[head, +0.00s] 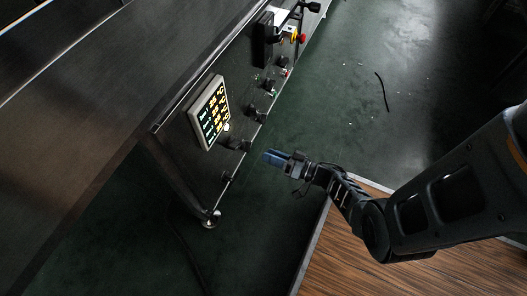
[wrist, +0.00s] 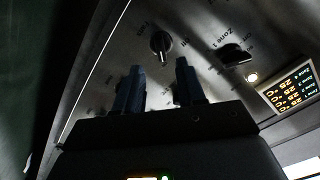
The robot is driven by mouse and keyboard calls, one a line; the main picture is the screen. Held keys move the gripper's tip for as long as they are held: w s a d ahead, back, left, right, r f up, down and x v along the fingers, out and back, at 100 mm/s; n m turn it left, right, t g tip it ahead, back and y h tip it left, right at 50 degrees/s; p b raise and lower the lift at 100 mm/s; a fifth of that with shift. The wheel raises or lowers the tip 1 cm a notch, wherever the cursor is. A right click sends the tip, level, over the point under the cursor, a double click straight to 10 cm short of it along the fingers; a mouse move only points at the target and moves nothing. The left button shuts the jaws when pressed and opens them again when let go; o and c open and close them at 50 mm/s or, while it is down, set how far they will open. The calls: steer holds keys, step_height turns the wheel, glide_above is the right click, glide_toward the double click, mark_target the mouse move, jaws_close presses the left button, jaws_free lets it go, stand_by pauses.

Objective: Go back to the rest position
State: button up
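My gripper (head: 272,157) is in the middle of the head view, in front of the dryer's control panel (head: 185,150) and apart from it. In the wrist view my gripper (wrist: 159,68) shows two blue fingers with a clear gap and nothing between them. My arm reaches in from the right of the head view.
A lit temperature display (head: 209,112) sits on the panel, with several knobs and a red button (head: 302,38) further along. A machine foot (head: 211,219) stands on the green floor (head: 340,110). A black cable piece (head: 383,92) lies there. Wooden boards (head: 345,260) are under my arm.

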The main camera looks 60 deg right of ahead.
steer(key=shift+s, duration=0.2)
stand_by(0.5)
steer(key=s+a+r+n+g, duration=0.1)
steer(key=s+a+r+n, duration=0.35)
steer(key=r, duration=0.75)
steer(key=s+a+r+n+g, duration=0.1)
steer(key=s+a+r, duration=0.6)
steer(key=r, duration=0.5)
steer(key=s+a+r+n+g, duration=0.15)
steer(key=s+a+r, duration=0.35)
steer(key=a+r, duration=0.5)
step_height(320, 180, up, 35)
steer(key=d+p, duration=0.2)
steer(key=p, duration=3.2)
steer(key=shift+w+n+h, duration=0.2)
steer(key=shift+n+h, duration=0.1)
steer(key=shift+n, duration=0.1)
steer(key=shift+d, duration=0.1)
